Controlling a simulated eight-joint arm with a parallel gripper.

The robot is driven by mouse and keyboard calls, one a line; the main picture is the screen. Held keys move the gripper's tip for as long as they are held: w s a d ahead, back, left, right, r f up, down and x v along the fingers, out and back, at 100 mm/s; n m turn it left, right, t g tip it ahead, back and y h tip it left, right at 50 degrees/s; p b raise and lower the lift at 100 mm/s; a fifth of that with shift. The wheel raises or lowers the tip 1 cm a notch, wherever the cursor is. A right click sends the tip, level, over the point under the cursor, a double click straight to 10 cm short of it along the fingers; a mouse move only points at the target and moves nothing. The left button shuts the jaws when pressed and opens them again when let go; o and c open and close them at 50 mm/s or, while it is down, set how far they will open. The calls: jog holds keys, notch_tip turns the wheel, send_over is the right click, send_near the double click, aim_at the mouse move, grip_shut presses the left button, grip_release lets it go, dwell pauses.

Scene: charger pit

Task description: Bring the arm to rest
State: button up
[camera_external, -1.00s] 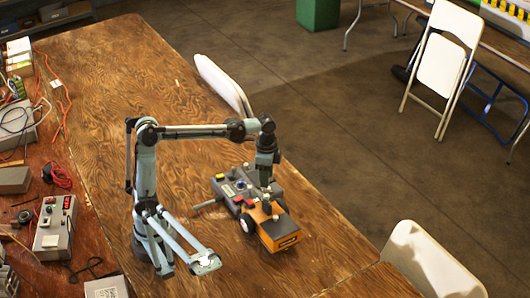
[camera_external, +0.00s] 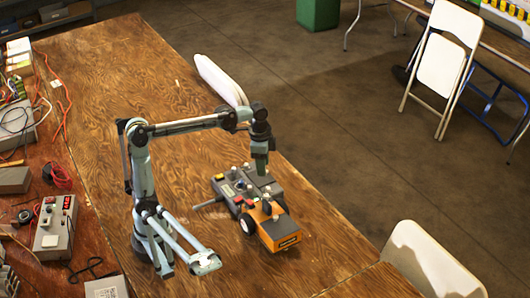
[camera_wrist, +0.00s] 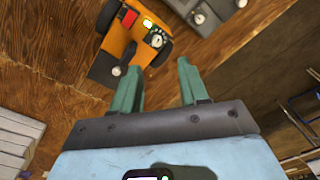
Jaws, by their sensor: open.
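My gripper (camera_external: 261,170) hangs from my arm above the grey and orange device. In the wrist view my gripper (camera_wrist: 160,68) has its two green fingers apart with nothing between them. The grey box (camera_external: 228,186) with knobs and buttons sits on the wooden table, joined to or touching an orange block (camera_external: 276,232) with dark wheels. In the wrist view the orange block (camera_wrist: 112,62) lies at upper left, beyond the fingers, and part of the grey box (camera_wrist: 215,8) shows at the top edge.
The wooden table (camera_external: 110,75) has bare room behind and in front of the device. Electronics, wires and a grey meter box (camera_external: 53,228) crowd the left side. White chairs (camera_external: 420,262) stand close to the table's right edge; open floor lies beyond.

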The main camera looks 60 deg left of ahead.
jog(key=s+a+f+n+t, duration=0.6)
jog(key=s+a+f+n, duration=0.1)
jog(key=s+f+n, duration=0.1)
jog(key=shift+a+f+t, duration=0.2)
jog(key=shift+t, duration=0.1)
